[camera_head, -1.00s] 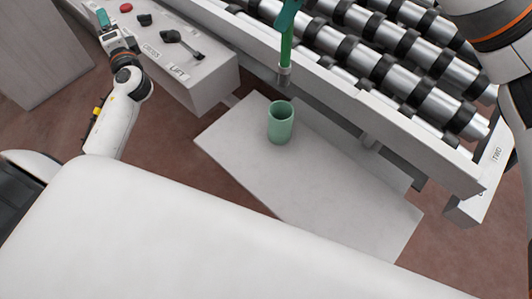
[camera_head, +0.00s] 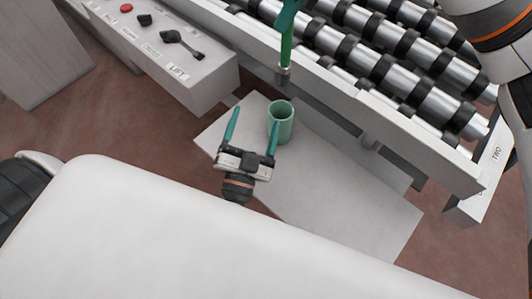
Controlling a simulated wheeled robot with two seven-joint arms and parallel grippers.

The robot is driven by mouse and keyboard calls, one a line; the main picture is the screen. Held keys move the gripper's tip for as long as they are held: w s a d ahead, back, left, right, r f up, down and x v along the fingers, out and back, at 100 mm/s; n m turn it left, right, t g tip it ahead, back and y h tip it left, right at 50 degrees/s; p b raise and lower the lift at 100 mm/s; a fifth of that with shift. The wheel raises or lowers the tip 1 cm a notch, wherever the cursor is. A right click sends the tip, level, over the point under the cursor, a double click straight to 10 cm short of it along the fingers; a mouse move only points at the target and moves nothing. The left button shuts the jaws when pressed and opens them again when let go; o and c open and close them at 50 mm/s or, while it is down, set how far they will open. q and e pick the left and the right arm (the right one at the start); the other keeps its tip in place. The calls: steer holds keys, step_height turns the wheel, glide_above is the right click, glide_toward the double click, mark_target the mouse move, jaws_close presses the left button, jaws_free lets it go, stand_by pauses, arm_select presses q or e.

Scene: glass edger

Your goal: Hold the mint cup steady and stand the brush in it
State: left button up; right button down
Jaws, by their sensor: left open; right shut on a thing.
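The mint cup (camera_head: 285,122) stands upright on a pale grey board, its open top facing up. My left gripper (camera_head: 256,115) is open to the lower left of the cup. Its right finger overlaps the cup's left side in the picture; I cannot tell whether they touch. Its left finger is well clear of the cup. The brush (camera_head: 287,50) hangs upright above and beyond the cup in the picture, green handle up and grey metal end down. My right gripper (camera_head: 288,14), partly cut off at the top edge, is shut on the handle.
The pale board (camera_head: 340,205) is bare around the cup. A roller conveyor (camera_head: 400,70) with a white side rail runs behind it. A control box (camera_head: 190,75) with a red button and black knobs is at the upper left.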

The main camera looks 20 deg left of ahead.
mark_target(283, 114)
arm_select(q)
steer(key=d+f+n+g, duration=0.1)
steer(key=f, duration=0.1)
steer(key=s+d+f+n+g+h, duration=0.1)
steer(key=f, duration=0.1)
steer(key=d+f+n+h, duration=0.1)
steer(key=f+n, duration=0.1)
steer(key=f, duration=0.1)
steer(key=shift+s+d+g, duration=0.1)
steer(key=shift+s+g, duration=0.2)
steer(key=shift+g, duration=0.1)
steer(key=shift+w+f+n, duration=0.1)
steer(key=shift+w+n, duration=0.05)
steer(key=shift+n, duration=0.15)
steer(key=w, duration=1.1)
steer(key=shift+w+a, duration=0.2)
steer(key=shift+w, duration=0.05)
steer(key=c, duration=1.1)
